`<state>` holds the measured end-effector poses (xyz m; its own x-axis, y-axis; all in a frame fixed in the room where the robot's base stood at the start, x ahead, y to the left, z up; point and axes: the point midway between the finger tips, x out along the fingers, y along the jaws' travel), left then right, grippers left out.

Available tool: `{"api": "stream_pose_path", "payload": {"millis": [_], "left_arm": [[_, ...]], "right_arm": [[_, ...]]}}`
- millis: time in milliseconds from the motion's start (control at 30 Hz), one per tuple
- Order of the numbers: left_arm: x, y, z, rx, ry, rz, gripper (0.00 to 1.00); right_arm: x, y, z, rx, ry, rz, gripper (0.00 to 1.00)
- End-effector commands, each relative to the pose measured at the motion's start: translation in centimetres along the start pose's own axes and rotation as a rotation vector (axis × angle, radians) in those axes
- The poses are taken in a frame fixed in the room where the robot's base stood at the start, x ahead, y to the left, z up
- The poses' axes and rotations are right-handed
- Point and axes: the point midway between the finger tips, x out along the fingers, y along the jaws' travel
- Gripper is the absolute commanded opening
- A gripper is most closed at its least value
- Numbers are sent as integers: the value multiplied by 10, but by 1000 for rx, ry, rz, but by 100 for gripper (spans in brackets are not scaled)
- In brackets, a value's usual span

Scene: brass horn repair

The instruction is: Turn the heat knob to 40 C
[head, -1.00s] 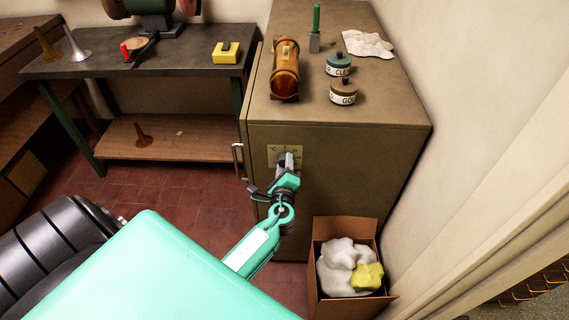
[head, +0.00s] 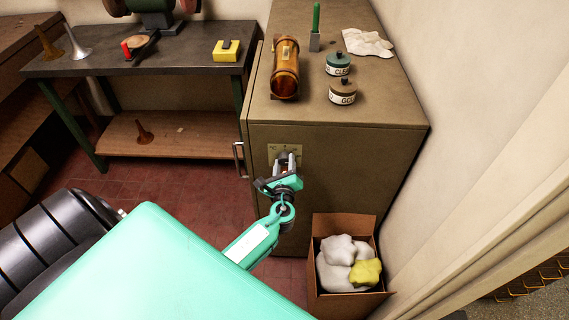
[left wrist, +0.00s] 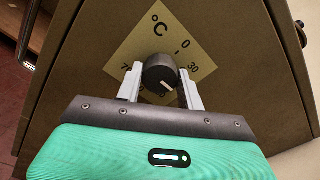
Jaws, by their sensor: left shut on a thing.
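The heat knob (left wrist: 160,72) is a round dark knob with a short white mark, on a pale dial plate (left wrist: 150,45) marked °C. The plate shows 0, 30 and 70; other numerals are partly hidden by the fingers. The white mark sits toward the lower right of the knob in the left wrist view; its exact reading cannot be told. My left gripper (left wrist: 160,88) is shut on the knob, one finger on each side. In the head view, my left gripper (head: 287,162) is at the cabinet front and covers the knob. My right gripper is not in view.
The tan cabinet (head: 340,145) carries a brown cylinder (head: 285,68), two labelled jars, a green-handled tool and a cloth. A vertical handle (head: 239,160) is left of the dial. An open cardboard box (head: 345,302) with white and yellow cloths stands below right.

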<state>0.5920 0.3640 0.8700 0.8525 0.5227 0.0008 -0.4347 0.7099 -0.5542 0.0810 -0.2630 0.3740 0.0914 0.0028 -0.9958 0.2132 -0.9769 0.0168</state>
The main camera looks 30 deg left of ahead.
Motion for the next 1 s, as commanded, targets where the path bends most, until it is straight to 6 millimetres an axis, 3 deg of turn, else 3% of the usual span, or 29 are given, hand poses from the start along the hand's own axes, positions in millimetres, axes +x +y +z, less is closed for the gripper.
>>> {"api": "stream_pose_path", "payload": {"millis": [233,267,367,733,867,1000], "left_arm": [[-1,1,-2,0,4,1,15],[-1,1,-2,0,4,1,42],[-1,1,-2,-1,4,1,59],[-6,1,-2,-2,2,1,59],[-23,2,-4,-3,4,1,59],[-53,3,-4,-3,5,1,59]], "right_arm": [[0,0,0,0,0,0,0],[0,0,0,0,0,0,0],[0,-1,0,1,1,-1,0],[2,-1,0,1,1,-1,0],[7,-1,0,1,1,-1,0],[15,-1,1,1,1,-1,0]]}}
